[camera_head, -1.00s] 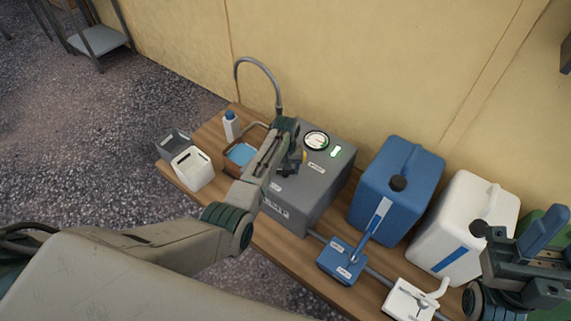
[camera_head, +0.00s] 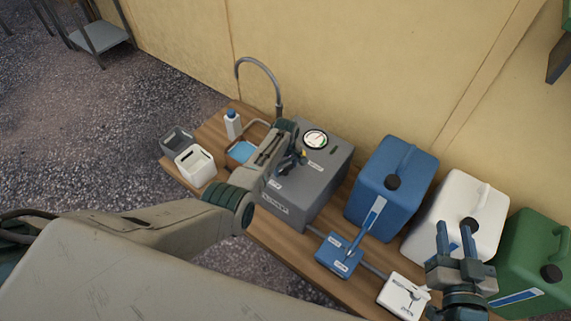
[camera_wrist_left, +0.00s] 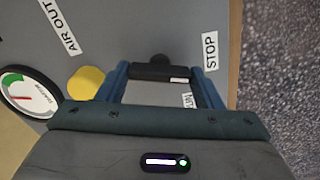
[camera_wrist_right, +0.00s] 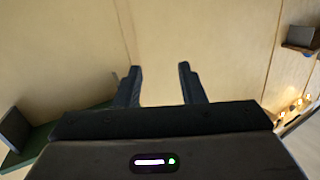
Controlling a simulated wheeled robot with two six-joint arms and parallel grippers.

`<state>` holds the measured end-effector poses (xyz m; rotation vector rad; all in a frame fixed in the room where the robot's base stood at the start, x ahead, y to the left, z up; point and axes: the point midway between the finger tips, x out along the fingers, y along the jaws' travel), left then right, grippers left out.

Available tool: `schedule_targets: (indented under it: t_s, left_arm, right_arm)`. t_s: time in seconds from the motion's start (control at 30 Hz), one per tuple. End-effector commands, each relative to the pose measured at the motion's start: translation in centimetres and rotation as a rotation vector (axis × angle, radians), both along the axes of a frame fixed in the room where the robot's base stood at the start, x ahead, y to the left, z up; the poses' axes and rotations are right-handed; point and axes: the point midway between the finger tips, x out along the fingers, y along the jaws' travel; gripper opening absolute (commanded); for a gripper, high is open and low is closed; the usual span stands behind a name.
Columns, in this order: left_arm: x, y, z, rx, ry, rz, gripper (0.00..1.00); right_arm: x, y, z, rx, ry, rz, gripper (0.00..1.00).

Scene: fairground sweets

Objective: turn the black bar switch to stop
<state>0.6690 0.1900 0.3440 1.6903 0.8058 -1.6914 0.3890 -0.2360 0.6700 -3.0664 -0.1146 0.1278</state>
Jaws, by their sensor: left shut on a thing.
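The black bar switch (camera_wrist_left: 155,72) is on top of the grey pump box (camera_head: 305,192). In the left wrist view it lies crosswise between my left fingers, and a white mark on its right end points to the STOP label (camera_wrist_left: 210,52) side. The RUN label (camera_wrist_left: 188,100) is partly hidden below it. My left gripper (camera_head: 292,158) is shut on the bar; in the head view the arm hides it. The small lamp (camera_head: 334,150) on the box is dark. My right gripper (camera_head: 455,238) is open and empty, fingers pointing up, above the table's right part.
A gauge (camera_head: 316,139) and a yellow knob (camera_wrist_left: 86,82) sit near the switch. Blue (camera_head: 392,190), white (camera_head: 455,212) and green (camera_head: 535,250) canisters stand to the right. A blue valve box (camera_head: 337,255) and white valve box (camera_head: 403,295) are in front. White and grey bins stand left.

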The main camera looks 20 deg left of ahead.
Motion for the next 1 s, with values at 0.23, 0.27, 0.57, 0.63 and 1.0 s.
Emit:
schedule_targets:
  t_s: [0.23, 0.27, 0.57, 0.63, 1.0]
  left_arm:
    - [0.0, 0.1, 0.2, 0.002, 0.000, 0.184, 0.37]
    - [0.0, 0.1, 0.1, 0.002, 0.000, 0.203, 0.37]
    - [0.1, 0.1, 0.1, 0.002, -0.001, 0.321, 0.37]
    - [0.1, 0.1, 0.1, 0.002, -0.001, 0.334, 0.37]
    - [0.1, 0.1, 0.1, 0.001, -0.002, 0.351, 0.37]
  right_arm:
    - [-2.3, 0.5, -4.2, 0.015, 0.242, 0.017, 0.36]
    - [-2.5, 0.5, -4.5, 0.017, 0.260, 0.019, 0.36]
    - [-4.1, 0.8, -6.7, 0.026, 0.387, 0.031, 0.36]
    - [-4.3, 0.9, -6.9, 0.027, 0.399, 0.032, 0.36]
    - [-4.5, 0.9, -7.2, 0.027, 0.415, 0.034, 0.36]
